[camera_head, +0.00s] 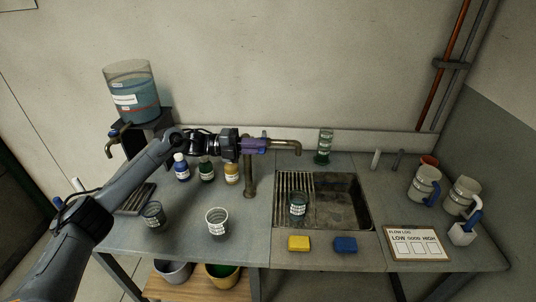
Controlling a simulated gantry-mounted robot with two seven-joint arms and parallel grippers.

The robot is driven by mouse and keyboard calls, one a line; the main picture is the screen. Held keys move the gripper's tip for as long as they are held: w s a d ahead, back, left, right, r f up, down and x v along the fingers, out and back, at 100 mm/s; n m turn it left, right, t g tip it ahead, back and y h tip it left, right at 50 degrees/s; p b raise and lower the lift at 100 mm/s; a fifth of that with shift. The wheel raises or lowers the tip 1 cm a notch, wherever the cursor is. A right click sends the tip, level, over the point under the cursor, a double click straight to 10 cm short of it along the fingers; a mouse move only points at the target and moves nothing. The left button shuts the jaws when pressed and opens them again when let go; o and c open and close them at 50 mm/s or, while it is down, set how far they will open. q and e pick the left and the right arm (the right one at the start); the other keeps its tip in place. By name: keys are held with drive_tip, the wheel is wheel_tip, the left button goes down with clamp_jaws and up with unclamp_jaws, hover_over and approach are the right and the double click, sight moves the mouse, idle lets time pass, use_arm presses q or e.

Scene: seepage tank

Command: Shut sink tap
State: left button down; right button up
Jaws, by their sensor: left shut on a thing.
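The sink tap (285,146) is a brass-coloured pipe that rises from the bench left of the sink, with its spout bent out to the right. The sink (345,204) is a dark basin with a ribbed drain rack on its left side. My left gripper (254,145) reaches in from the left and is shut on the tap near the top of its post. The fingers cover much of the tap's handle, so its angle is hard to tell. No water stream shows at the spout. My right gripper is not in view.
A glass cup (298,204) stands on the rack in the sink. Jugs (424,184) stand at the right.

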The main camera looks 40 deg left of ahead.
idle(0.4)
use_arm(q)
drive_tip(key=c, duration=1.2)
unclamp_jaws()
drive_tip(key=shift+s+a, duration=0.1)
drive_tip(key=shift+a, duration=0.05)
drive_tip(key=v, duration=1)
drive_tip(key=shift+s+a+b, duration=0.2)
drive_tip(key=shift+a+b, duration=0.05)
drive_tip(key=shift+b, duration=0.05)
